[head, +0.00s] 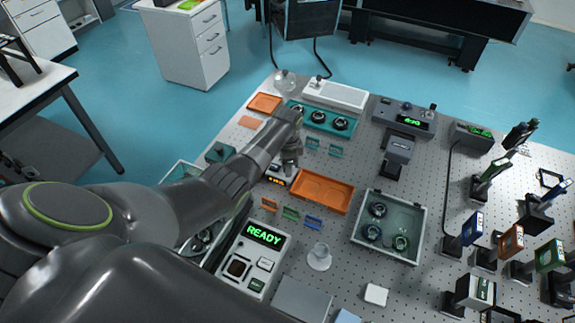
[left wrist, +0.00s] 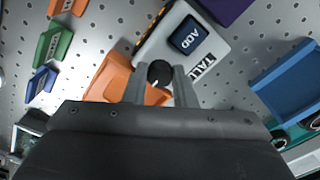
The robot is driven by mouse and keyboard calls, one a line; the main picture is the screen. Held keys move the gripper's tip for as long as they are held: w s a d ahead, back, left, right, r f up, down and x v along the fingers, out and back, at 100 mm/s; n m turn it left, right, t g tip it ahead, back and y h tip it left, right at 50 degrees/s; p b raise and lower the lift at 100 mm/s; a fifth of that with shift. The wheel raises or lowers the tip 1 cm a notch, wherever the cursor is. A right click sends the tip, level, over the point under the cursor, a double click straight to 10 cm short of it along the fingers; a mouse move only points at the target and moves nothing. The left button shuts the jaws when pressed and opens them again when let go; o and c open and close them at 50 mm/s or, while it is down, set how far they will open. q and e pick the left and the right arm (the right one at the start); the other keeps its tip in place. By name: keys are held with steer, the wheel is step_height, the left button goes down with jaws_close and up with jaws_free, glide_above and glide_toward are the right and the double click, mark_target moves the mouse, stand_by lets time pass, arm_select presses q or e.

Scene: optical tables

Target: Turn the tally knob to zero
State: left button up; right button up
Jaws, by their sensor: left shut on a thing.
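The tally box (left wrist: 180,45) is a pale box with a dark blue "ADD" button (left wrist: 184,37) and a "TALLY" label. Its round black knob (left wrist: 160,73) sits between the fingertips of my left gripper (left wrist: 160,88), with a small white mark on its face. The gripper is shut on the knob. In the head view my left gripper (head: 290,160) reaches down over the tally box (head: 279,176), whose small orange display is partly covered by the arm; I cannot read its digits clearly. My right gripper is not in view.
An orange tray (head: 325,207) lies just right of the tally box. A teal tray (head: 318,132) with black round parts is behind. A panel reading READY (head: 262,236) and small coloured clips (head: 291,214) are in front. A clear-walled bin (head: 388,254) stands to the right.

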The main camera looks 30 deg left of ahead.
arm_select(q)
steer(key=shift+w+r, duration=0.15)
steer(key=o, duration=0.7)
steer(key=shift+r, duration=0.5)
step_height(320, 180, up, 16)
steer(key=shift+r+b, duration=0.2)
steer(key=shift+b, duration=0.1)
steer(key=shift+f, duration=0.1)
